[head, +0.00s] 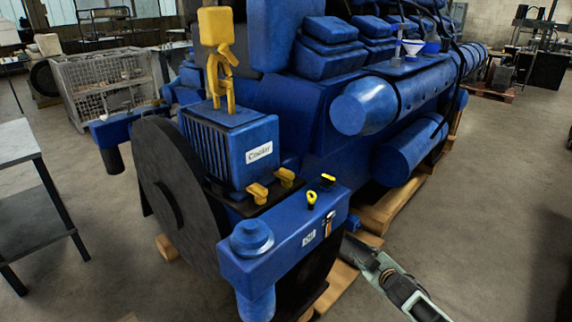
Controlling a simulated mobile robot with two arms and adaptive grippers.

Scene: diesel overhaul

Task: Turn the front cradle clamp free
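The big blue engine (290,110) fills the middle of the head view. A blue box labelled "Cooler" (235,145) stands at its front. Two yellow clamp-like pieces, one in front (257,193) and one behind (285,176), sit at the box's lower edge. Two smaller yellow-topped pieces (311,198) (327,181) stand on the blue front beam (290,235). I cannot tell which is the front cradle clamp. My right gripper (352,249) is low beside the beam's right end, apart from the yellow pieces; its finger opening is unclear. My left gripper is not in view.
A dark wheel-like disc (180,200) stands left of the box. Wooden pallet timbers (385,205) lie under the engine. A grey table (18,143) and wire cage (105,85) stand left. Floor at right is clear.

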